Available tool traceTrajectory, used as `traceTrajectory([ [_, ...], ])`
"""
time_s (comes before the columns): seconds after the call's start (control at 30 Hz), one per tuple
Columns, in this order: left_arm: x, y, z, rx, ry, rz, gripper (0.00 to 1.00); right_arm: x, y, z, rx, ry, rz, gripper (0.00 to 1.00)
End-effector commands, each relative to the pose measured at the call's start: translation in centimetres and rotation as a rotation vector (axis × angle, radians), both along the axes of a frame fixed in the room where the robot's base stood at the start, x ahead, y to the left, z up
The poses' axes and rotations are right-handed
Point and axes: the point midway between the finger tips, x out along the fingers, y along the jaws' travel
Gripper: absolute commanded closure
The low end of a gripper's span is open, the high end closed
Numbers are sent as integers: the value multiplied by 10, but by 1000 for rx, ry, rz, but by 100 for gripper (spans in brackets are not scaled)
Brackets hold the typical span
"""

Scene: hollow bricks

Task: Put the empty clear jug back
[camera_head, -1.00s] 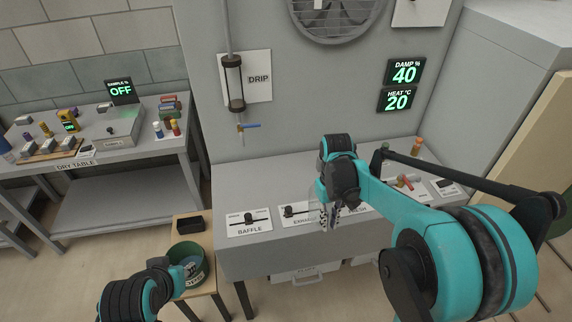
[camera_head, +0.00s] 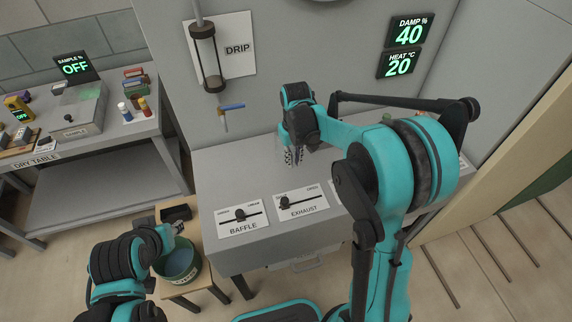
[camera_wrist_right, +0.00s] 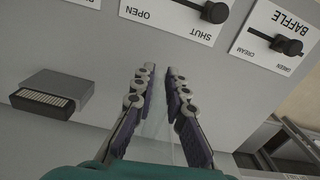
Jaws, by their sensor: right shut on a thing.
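My right gripper (camera_head: 290,157) hangs over the grey counter, behind the EXHAUST panel. In the right wrist view its fingers (camera_wrist_right: 160,88) are close together around a faint see-through thing (camera_wrist_right: 155,125), which fits the clear jug. Its outline is hard to make out, and I see no liquid in it. My left gripper (camera_head: 170,236) is beside the rim of a green bucket; its fingers are too small to read.
The BAFFLE panel (camera_head: 242,222) and EXHAUST panel (camera_head: 300,204) lie on the counter. A drip tube (camera_head: 207,60) with a blue-handled tap (camera_head: 228,107) hangs behind it. The green bucket (camera_head: 180,264) holds liquid on a wooden stool (camera_head: 205,277). A dark grilled box (camera_wrist_right: 50,94) shows in the wrist view.

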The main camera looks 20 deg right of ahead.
Motion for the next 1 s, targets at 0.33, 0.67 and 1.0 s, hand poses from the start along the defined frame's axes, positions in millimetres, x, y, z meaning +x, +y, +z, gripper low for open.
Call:
traceTrajectory([
  [0.33,0,0,-9,0,0,0,67,32,13,-25,0,1,-1,100],
  [0.67,0,0,-21,0,0,0,67,32,13,-62,0,0,-1,100],
  [1.0,0,0,-23,0,0,0,67,31,13,-64,0,1,-1,82],
])
